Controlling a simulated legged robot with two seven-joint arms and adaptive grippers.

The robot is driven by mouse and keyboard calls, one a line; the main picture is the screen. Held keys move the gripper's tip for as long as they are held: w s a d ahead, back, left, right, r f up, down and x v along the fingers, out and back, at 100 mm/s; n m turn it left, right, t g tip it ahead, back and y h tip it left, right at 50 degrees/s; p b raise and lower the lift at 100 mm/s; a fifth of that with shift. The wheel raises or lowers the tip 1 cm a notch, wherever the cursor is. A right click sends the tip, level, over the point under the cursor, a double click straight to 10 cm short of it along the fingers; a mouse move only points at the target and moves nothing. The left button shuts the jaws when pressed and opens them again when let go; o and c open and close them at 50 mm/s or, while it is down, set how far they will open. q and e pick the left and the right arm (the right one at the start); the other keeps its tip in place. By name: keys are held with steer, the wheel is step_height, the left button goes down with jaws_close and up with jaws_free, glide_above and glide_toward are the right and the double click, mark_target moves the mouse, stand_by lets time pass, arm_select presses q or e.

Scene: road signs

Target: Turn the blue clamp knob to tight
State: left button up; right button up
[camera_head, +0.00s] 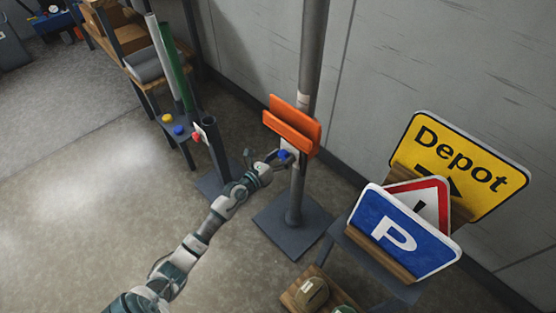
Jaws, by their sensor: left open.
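The blue clamp knob (283,154) sits just under an orange bracket (291,125) on a grey upright post (311,60). My left gripper (272,160) is open and its fingers are at the knob, from the left side. I cannot tell whether the fingers touch the knob. The gripper partly hides the knob, and its turned position is too small to read. My right gripper is not in view.
The post stands on a dark square base (275,232). At right, a stand holds a yellow Depot sign (465,160), a red-edged triangle sign (428,196) and a blue P sign (385,228). A short dark post (214,145) stands left. Open floor lies at left.

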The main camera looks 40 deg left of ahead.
arm_select(q)
steer(key=s+a, duration=0.1)
steer(key=s, duration=1)
steer(key=shift+s, duration=0.4)
steer(key=shift+f, duration=0.1)
